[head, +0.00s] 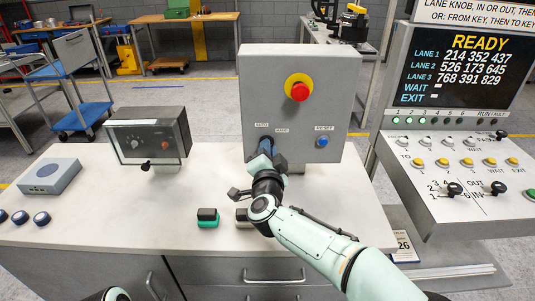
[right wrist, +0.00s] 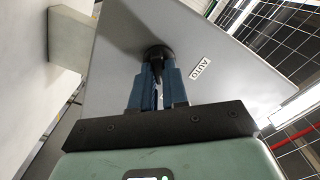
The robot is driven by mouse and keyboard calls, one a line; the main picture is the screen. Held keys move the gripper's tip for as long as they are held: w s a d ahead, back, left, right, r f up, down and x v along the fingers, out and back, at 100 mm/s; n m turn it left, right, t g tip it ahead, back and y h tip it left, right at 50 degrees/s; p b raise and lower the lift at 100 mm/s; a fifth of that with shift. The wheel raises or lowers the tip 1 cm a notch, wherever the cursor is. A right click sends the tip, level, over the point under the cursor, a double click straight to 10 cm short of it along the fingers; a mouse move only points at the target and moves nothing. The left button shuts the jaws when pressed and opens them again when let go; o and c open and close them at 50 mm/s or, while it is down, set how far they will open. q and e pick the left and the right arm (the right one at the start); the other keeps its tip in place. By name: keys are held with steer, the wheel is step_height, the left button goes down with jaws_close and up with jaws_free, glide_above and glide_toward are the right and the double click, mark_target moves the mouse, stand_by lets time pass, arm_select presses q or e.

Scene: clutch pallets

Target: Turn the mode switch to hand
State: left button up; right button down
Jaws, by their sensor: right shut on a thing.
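The mode switch (right wrist: 158,51) is a round black knob on the grey control box (head: 300,75). My right gripper (head: 265,148) reaches up to the lower left of the box face. In the right wrist view its two blue fingers (right wrist: 158,75) are shut on the knob. In that view the AUTO label (right wrist: 200,68) is right of the knob. In the head view the AUTO label (head: 261,125) and a second label (head: 282,130), too small to read surely, sit just above the fingers. The knob's pointing direction is hidden by the fingers. My left gripper is out of view.
The box also carries a red stop button (head: 299,91) and a blue RESET button (head: 322,142). A clear-fronted box (head: 150,135) stands to the left. A black and green block (head: 207,217) lies near my right forearm. A lane console (head: 460,160) is at the right.

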steer(key=shift+m+b, duration=0.3)
steer(key=shift+m, duration=0.5)
steer(key=c, duration=1.1)
jaws_free()
steer(key=shift+c, duration=0.2)
steer(key=s, duration=1.3)
steer(key=shift+s+b, duration=0.2)
steer(key=shift+b, duration=0.2)
